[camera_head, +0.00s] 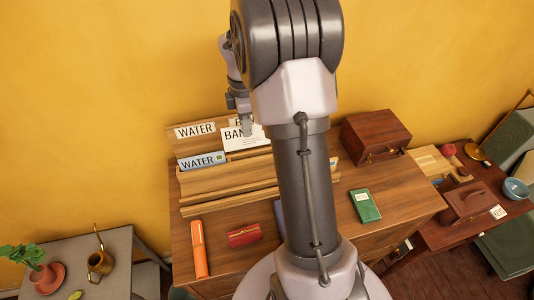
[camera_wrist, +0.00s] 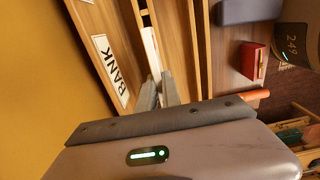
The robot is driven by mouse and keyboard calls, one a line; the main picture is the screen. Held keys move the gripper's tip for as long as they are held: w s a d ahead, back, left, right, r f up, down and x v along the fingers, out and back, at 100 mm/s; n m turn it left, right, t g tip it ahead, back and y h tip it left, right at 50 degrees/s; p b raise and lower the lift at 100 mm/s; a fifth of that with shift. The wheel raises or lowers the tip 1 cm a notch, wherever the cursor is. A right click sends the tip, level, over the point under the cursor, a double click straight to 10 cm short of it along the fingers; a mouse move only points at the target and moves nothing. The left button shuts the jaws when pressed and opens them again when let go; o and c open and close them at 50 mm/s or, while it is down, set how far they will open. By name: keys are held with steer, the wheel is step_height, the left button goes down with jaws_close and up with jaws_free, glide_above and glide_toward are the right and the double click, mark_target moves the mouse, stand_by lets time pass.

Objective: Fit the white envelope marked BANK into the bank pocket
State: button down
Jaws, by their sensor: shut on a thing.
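The white envelope marked BANK (camera_head: 236,142) stands upright at the wooden letter rack (camera_head: 226,178), in front of the rack's BANK label (camera_head: 235,122). My gripper (camera_head: 245,127) is shut on its top edge. In the wrist view my gripper (camera_wrist: 160,92) holds the envelope (camera_wrist: 151,48), seen edge-on as a thin white strip between the labelled back board and the wooden slat in front. The BANK label (camera_wrist: 110,66) lies beside it there. My arm hides the right part of the rack, and how deep the envelope sits cannot be told.
A blue WATER envelope (camera_head: 201,161) stands in the left pocket under the WATER label (camera_head: 195,129). An orange tube (camera_head: 199,249), a red purse (camera_head: 244,236) and a green book (camera_head: 365,205) lie on the desk. A brown box (camera_head: 375,137) stands at the right.

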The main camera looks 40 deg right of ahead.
steer(key=f, duration=0.3)
steer(key=d+f, duration=0.1)
steer(key=f, duration=0.3)
steer(key=d+f+b, duration=0.1)
steer(key=f, duration=0.2)
steer(key=shift+f, duration=0.25)
steer(key=c, duration=1.5)
jaws_free()
steer(key=shift+d, duration=0.1)
steer(key=shift+c, duration=0.2)
